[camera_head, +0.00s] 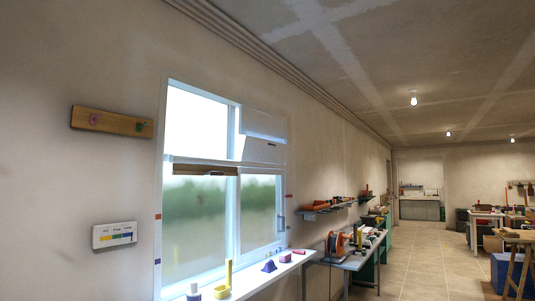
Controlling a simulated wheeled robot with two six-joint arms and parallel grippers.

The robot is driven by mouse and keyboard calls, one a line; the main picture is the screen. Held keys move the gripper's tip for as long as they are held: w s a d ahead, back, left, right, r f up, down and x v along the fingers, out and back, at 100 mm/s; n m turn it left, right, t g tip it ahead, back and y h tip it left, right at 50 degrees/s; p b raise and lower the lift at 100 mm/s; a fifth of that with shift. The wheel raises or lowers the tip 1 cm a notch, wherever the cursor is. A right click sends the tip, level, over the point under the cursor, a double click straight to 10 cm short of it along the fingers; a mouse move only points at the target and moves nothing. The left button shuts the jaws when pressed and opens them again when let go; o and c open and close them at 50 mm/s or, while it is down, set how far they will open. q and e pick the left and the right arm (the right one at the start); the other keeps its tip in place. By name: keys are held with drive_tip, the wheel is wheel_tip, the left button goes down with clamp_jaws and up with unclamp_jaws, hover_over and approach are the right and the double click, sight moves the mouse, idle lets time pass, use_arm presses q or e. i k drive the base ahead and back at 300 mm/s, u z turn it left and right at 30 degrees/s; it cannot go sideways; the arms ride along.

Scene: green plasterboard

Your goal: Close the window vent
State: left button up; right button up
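A white-framed window (237,215) stands in the left wall. Its lower panes show blurred green outside. At its upper right, a white vent panel (264,151) with a small dark handle (272,144) looks tilted out of the frame, below another white panel (264,124). At the upper left, a brown strip (205,169) with a dark handle-like piece lies across the window below a bright area; I cannot tell whether this is a second vent seen edge-on. Neither of my grippers is in view.
The white sill (240,281) holds several small items, including a yellow piece (222,291) and a purple block (269,266). A wooden board (112,121) and a white panel (114,235) hang left of the window. A workbench (349,260) stands right; tiled floor (405,265) is clear beyond.

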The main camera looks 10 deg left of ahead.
sight(257, 149)
drive_tip(key=z, duration=0.25)
drive_tip(key=i, duration=4.3)
drive_tip(key=u, duration=0.15)
